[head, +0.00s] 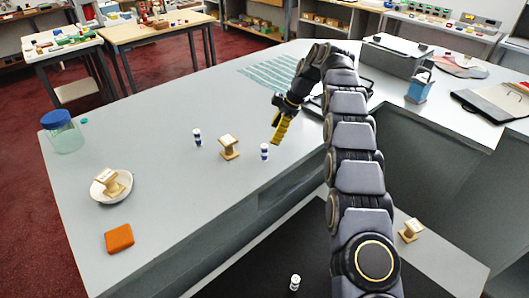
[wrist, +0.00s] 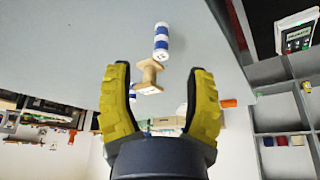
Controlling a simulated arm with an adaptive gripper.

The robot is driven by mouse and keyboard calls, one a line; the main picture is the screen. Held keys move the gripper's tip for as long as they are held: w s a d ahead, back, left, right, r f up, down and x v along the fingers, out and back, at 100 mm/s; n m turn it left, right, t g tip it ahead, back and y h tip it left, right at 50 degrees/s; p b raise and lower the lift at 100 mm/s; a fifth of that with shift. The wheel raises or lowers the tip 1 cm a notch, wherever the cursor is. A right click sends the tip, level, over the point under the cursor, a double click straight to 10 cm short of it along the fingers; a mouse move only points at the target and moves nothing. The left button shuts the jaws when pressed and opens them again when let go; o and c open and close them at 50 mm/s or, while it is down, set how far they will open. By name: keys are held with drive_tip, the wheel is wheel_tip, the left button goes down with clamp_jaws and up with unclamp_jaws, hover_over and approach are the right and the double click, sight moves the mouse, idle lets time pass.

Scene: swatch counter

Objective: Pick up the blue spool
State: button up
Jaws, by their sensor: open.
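Two white spools with blue bands stand upright on the grey counter (head: 160,220) in the head view. One blue spool (head: 264,151) is just left of my gripper and the other blue spool (head: 197,138) is farther left. A wooden spool (head: 229,147) stands between them. My gripper (head: 277,140) is open and empty, its yellow fingers pointing down and left. In the wrist view a blue-banded spool (wrist: 162,42) shows beyond the open fingers, apart from them, with a wooden spool (wrist: 150,76) close by. I cannot tell which blue spool that is.
A white dish (head: 121,196) holds another wooden spool. An orange block (head: 119,239) and a blue-lidded jar (head: 62,140) are at the left. A small white-topped spool (head: 295,282) and a wooden one (head: 411,230) are at the front. The counter's middle left is clear.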

sight(267, 146)
drive_tip(key=shift+x, duration=3.85)
drive_tip(key=shift+a, duration=0.1)
drive_tip(key=c, duration=0.9)
clamp_jaws()
drive_tip(key=shift+r, duration=0.1)
